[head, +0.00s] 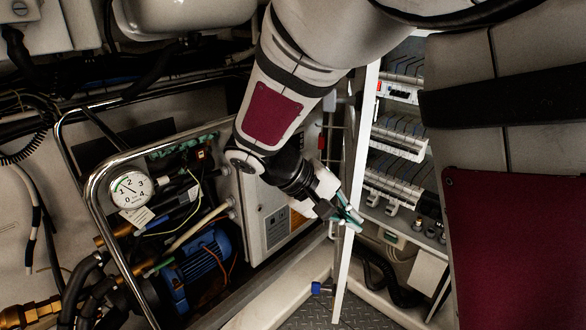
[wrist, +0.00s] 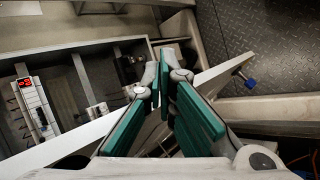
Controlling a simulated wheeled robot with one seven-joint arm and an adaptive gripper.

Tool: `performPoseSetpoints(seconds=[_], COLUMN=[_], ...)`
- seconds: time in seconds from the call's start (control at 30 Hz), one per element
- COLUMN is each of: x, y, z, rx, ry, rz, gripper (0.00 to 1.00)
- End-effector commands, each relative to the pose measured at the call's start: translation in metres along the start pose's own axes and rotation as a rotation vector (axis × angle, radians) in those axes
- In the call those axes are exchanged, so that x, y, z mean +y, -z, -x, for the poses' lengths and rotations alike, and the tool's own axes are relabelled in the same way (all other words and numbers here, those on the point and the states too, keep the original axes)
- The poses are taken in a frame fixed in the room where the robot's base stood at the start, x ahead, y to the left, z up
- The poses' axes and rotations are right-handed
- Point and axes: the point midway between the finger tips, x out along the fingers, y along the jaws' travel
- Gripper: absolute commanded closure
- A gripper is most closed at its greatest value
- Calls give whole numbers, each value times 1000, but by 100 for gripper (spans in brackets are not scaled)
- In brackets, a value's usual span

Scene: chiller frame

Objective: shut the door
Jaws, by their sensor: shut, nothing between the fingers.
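The door (head: 349,262) is a narrow white panel seen nearly edge-on in the head view, standing open at the left of a cabinet (head: 398,140) with rows of electrical parts. In the wrist view the door (wrist: 225,74) shows as a pale bar running diagonally behind the fingers. My gripper (head: 350,219) is shut and empty, with teal finger pads, and overlaps the door's edge in the head view. In the wrist view my gripper (wrist: 165,80) is over the bar; I cannot tell whether it touches. The fingers hide part of the door.
A chrome tube frame (head: 93,190) with a pressure gauge (head: 131,189) and a blue motor (head: 203,262) stands at the left. A grey box (head: 267,213) stands behind my arm. A blue knob (head: 322,288) sits low by the door. Some chequered floor (wrist: 270,45) is clear.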

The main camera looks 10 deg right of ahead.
Motion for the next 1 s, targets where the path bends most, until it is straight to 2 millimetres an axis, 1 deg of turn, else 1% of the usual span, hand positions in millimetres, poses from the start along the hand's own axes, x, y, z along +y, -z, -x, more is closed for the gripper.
performPoseSetpoints(seconds=[0.03, 0.23, 0.4, 0.5, 0.63, 0.7, 0.8, 0.87, 1.0], x=[-10, -36, -67, -84, -101, -105, -105, -102, -88], y=[12, 53, 87, 102, 114, 117, 120, 121, 127], z=[0, 7, 22, 32, 42, 46, 45, 43, 30], rx=[7, 80, 198, 274, 346, 369, 380, 380, 376], ry=[-71, -330, -555, -662, -748, -771, -784, -785, -783], rz=[19, 44, 58, 61, 60, 60, 57, 57, 58], gripper=[100, 100, 100, 100, 100, 100, 100, 100, 100])
